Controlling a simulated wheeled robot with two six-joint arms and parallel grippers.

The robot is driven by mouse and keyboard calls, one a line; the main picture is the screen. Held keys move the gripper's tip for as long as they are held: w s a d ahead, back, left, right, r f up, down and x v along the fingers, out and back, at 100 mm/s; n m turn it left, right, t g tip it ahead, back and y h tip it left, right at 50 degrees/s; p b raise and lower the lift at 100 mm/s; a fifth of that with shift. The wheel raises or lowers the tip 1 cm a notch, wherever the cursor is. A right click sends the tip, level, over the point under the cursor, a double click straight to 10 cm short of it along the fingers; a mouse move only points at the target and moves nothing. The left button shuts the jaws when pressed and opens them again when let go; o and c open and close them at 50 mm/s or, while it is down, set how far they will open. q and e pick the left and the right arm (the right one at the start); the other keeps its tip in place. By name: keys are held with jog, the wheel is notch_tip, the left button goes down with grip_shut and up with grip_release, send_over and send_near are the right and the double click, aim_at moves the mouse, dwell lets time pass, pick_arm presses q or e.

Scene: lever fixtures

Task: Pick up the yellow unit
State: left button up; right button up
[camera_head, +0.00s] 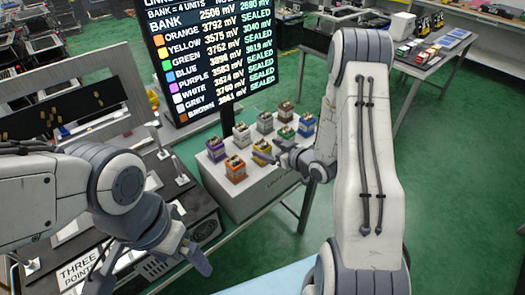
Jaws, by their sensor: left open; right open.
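The yellow unit (262,154) is a small box with a yellow body and a pale, detailed top. It stands upright on the light grey unit table (262,190), among several similar units. My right gripper (279,153) is open, with its fingers just to the right of the yellow unit. I cannot tell whether they touch it. My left gripper (152,272) is open and empty, low at the left, well away from the units.
Close to the yellow unit stand the orange unit (235,170), white unit (241,136) and green unit (285,138). The purple unit (215,149), grey unit (264,122), brown unit (286,112) and blue unit (307,126) are around them. A voltage display (210,60) rises behind.

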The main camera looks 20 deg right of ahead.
aim_at(257, 146)
jog(key=shift+w+a+f, duration=0.25)
jog(key=shift+w, duration=0.4)
jog(key=p+x, duration=0.1)
jog(key=x, duration=0.1)
jog(key=p+x, duration=0.1)
jog(key=x, duration=0.1)
jog(key=shift+s+f, duration=0.1)
jog(key=shift+f, duration=0.25)
jog(key=shift+w+a+f, duration=0.15)
jog(key=shift+w+f, duration=0.15)
jog(key=shift+w, duration=0.2)
grip_shut()
jog(key=shift+r, duration=0.1)
